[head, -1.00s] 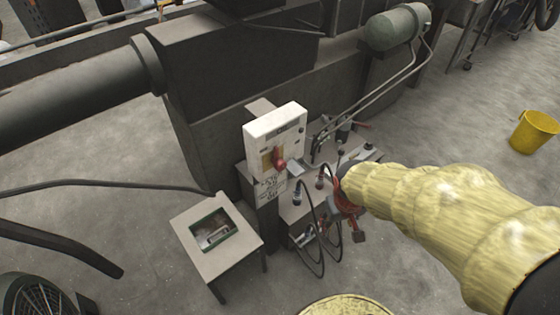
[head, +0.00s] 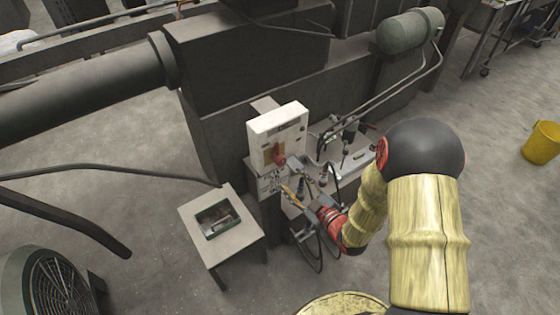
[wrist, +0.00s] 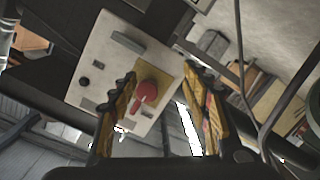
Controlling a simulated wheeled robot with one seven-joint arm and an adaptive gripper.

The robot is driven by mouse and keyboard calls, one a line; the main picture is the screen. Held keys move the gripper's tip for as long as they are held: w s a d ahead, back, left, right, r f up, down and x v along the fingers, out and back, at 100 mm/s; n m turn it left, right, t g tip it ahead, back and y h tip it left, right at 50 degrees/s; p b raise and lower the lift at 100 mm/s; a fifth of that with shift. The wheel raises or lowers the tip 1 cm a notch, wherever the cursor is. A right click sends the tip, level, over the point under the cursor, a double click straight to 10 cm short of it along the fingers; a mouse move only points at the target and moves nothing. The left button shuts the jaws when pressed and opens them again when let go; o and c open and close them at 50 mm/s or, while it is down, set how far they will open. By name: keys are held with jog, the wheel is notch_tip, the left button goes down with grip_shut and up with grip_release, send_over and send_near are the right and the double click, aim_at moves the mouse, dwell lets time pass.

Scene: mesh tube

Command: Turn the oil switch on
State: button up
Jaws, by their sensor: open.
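The oil switch is a red rotary handle (head: 280,158) on a yellow plate, set in the front of a white control box (head: 262,131). In the wrist view the red switch (wrist: 147,92) sits on its yellow plate, beyond and between my fingers. My gripper (head: 291,184) is just below and in front of the box in the head view. In the wrist view my gripper (wrist: 158,97) is open, with one yellow finger on each side and nothing between them. The fingers appear apart from the switch, though the exact gap is hard to tell.
A small side table (head: 240,246) with a framed recess stands left of the box. Hoses and fittings (head: 325,180) crowd the bench right of the box. A grey machine (head: 225,150) rises behind. A yellow bucket (head: 541,143) stands far right on open floor.

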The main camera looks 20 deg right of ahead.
aim_at(282, 163)
jog(key=shift+n+t+y, duration=0.4)
jog(key=shift+n+t, duration=0.2)
jog(key=shift+t, duration=0.3)
jog(key=r, duration=0.4)
jog(key=shift+w+a+r, duration=0.2)
jog(key=shift+w+a, duration=0.05)
jog(key=shift+a, duration=0.15)
jog(key=b+x, duration=0.1)
jog(key=x, duration=0.6)
jog(key=shift+w+f, duration=0.1)
jog(key=shift+w, duration=0.15)
jog(key=c, duration=0.4)
jog(key=c, duration=0.7)
jog(key=shift+c, duration=0.4)
